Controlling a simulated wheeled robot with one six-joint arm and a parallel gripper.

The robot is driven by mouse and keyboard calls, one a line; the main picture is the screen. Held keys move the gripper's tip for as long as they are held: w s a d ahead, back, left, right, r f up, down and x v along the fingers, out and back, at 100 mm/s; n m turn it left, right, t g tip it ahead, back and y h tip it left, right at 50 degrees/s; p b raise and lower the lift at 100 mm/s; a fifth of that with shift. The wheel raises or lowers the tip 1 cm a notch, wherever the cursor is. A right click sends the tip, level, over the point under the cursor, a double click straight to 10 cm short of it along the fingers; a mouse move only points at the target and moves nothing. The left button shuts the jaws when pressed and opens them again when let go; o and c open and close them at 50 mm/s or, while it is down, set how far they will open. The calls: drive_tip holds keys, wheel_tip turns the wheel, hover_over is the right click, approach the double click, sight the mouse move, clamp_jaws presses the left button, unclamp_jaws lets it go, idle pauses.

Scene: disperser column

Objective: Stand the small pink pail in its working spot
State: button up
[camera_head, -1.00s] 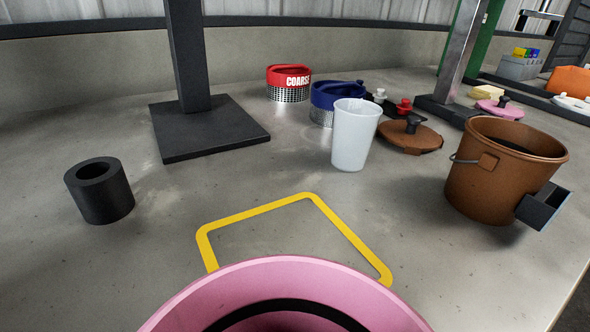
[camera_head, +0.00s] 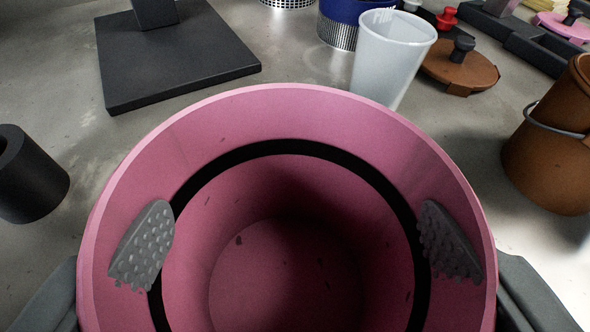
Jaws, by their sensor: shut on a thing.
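The small pink pail (camera_head: 290,185) fills the lower middle of the view, with its open mouth towards me and a black ring inside. It looks empty. My gripper (camera_head: 297,262) is shut on the pail, with grey finger parts outside both sides and grey studded pads showing at its inner walls. The yellow floor outline seen earlier is now hidden, apparently behind the pail. The pail's underside is out of sight, so I cannot tell whether it touches the surface.
A white cup (camera_head: 392,58) stands just beyond the pail's rim. A black hollow cylinder (camera_head: 30,178) is at left, a dark post base (camera_head: 175,62) behind it. A brown bucket (camera_head: 555,150) is at right, a brown lid (camera_head: 460,68) and blue-topped strainer (camera_head: 345,20) at the back.

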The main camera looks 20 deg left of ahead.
drive_tip(key=shift+w+a+f, duration=0.25)
drive_tip(key=shift+w+f, duration=0.35)
drive_tip(key=shift+w, duration=0.1)
drive_tip(key=shift+f, duration=0.15)
drive_tip(key=shift+f, duration=0.15)
drive_tip(key=o, duration=1)
drive_tip(key=shift+s+r, duration=0.2)
drive_tip(key=shift+r, duration=0.05)
drive_tip(key=v, duration=1.1)
drive_tip(key=shift+s, duration=0.3)
drive_tip(key=shift+d+r, duration=0.1)
drive_tip(key=shift+d, duration=0.05)
